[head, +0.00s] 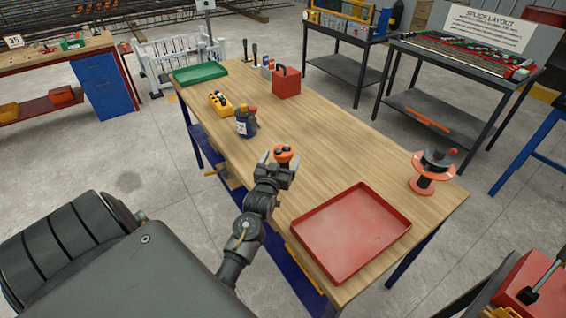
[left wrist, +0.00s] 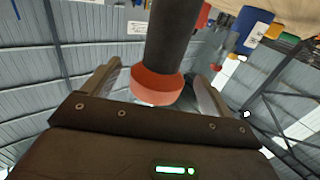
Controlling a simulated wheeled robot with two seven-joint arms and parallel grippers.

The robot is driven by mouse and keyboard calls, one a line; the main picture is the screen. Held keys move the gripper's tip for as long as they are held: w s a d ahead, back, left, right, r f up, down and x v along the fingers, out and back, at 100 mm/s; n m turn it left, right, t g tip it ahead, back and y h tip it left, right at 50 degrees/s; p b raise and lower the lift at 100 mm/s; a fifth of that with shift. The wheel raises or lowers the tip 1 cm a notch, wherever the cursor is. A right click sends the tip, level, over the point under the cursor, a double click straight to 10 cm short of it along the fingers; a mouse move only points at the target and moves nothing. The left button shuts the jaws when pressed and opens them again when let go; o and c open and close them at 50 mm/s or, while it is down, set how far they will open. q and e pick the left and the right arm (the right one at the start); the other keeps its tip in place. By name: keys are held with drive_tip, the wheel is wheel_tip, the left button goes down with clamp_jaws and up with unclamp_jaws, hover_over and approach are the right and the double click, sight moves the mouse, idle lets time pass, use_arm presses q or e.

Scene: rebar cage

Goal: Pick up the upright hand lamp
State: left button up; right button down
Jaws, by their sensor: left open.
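The hand lamp (head: 284,152) stands upright near the table's left edge, mostly hidden behind my gripper in the head view, where its orange top shows. In the left wrist view it is a dark cylinder with an orange-red end (left wrist: 157,84), between the two fingers. My left gripper (head: 277,162) is open, with one finger on each side of the lamp and gaps between. I cannot tell how deep the lamp sits between the fingers. My right gripper is not in view.
A red tray (head: 350,234) lies on the wooden table right of the gripper. An orange spool (head: 427,178) stands at the right corner. A blue bottle (head: 245,122), a yellow control box (head: 220,104), a red box (head: 286,82) and a green tray (head: 200,73) are farther back. The table's middle is clear.

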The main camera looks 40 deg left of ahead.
sight(284, 149)
use_arm(q)
drive_tip(key=p+x, duration=0.1)
drive_tip(key=x, duration=0.3)
drive_tip(key=shift+w+d+r, duration=0.1)
drive_tip(key=shift+w, duration=0.05)
drive_tip(key=shift+c, duration=0.6)
drive_tip(key=c, duration=1.1)
drive_tip(key=shift+c, duration=0.2)
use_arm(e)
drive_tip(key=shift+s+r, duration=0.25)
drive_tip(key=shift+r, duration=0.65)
use_arm(q)
drive_tip(key=shift+r+b, duration=0.3)
drive_tip(key=shift+r, duration=0.2)
drive_tip(key=r, duration=0.1)
drive_tip(key=r+b, duration=0.1)
drive_tip(key=r, duration=0.1)
drive_tip(key=shift+s+d, duration=0.15)
drive_tip(key=shift+s, duration=0.25)
drive_tip(key=s+d+r+b, duration=0.2)
drive_tip(key=s+d+r, duration=0.4)
drive_tip(key=s+r, duration=0.3)
drive_tip(key=s, duration=0.2)
drive_tip(key=shift+s, duration=0.35)
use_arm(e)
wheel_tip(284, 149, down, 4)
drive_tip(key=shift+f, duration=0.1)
